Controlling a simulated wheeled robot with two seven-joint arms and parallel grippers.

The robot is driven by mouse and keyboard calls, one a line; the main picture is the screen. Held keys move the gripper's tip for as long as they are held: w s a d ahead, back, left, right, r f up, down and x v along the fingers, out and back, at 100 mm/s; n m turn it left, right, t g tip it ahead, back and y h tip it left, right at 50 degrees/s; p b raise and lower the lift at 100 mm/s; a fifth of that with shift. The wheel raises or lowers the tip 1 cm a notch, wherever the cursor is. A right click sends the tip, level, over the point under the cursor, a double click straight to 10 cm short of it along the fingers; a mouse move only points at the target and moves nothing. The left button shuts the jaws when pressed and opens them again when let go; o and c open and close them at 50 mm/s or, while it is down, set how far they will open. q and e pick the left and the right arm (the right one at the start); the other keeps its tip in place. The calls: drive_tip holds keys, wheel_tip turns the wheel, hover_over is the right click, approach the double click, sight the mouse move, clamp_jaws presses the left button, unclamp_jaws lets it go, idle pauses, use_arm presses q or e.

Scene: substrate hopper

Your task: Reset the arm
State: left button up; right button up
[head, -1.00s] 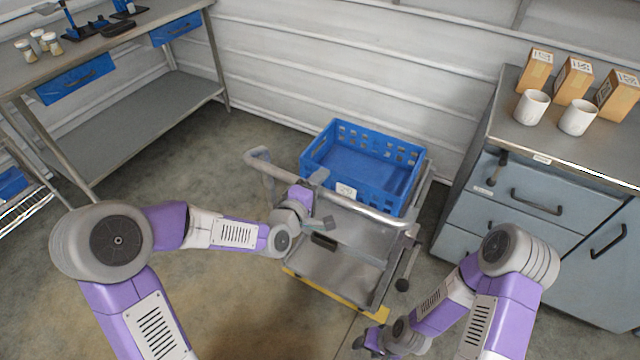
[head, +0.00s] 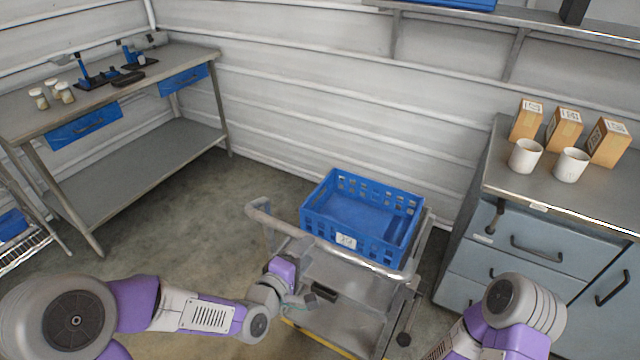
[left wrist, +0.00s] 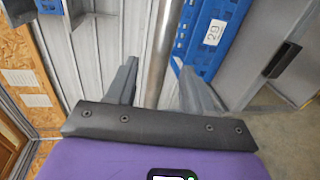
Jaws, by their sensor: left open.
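My left gripper (head: 312,298) is in the head view, low beside the metal cart's handle bar (head: 340,250). It is open, with nothing seen held in it. In the left wrist view my left gripper's two fingers (left wrist: 162,88) stand apart. The handle bar (left wrist: 158,45) shows in the gap between them, but I cannot tell how far beyond the fingertips it is. My right arm (head: 510,315) shows at the lower right of the head view; its gripper is below the picture edge.
A blue crate (head: 346,241) sits on the cart (head: 345,318). A workbench (head: 190,62) with jars (head: 64,92) stands at left. A grey cabinet (head: 545,250) with two white mugs (head: 525,156) and cardboard boxes (head: 564,130) stands at right. Floor is free between bench and cart.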

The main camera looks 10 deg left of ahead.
use_arm(q)
drive_tip(key=w+a+f+n+g+y+p, duration=0.1)
drive_tip(key=w+a+f+n+y, duration=0.15)
drive_tip(key=a, duration=0.45)
drive_tip(key=w+a+f+n+y+p, duration=0.2)
drive_tip(key=a+f+y, duration=0.2)
drive_tip(key=a, duration=0.3)
drive_tip(key=s+d+f+m+g+h+p, duration=0.3)
drive_tip(key=s+d+f+m+g, duration=0.55)
drive_tip(key=f, duration=0.45)
drive_tip(key=s+d+f+m+g, duration=0.2)
drive_tip(key=s+f+m, duration=0.1)
drive_tip(key=s, duration=0.5)
drive_tip(key=s+d+f+m+g+h+p, duration=0.1)
drive_tip(key=s+d+f+m+g, duration=0.1)
drive_tip(key=s, duration=0.6)
drive_tip(key=shift+s+d+f+m+g+p, duration=0.3)
drive_tip(key=shift+s+d+f+m+g, duration=0.1)
drive_tip(key=shift+d+f+m, duration=0.45)
drive_tip(key=shift+a+h, duration=0.1)
drive_tip(key=shift+h, duration=0.15)
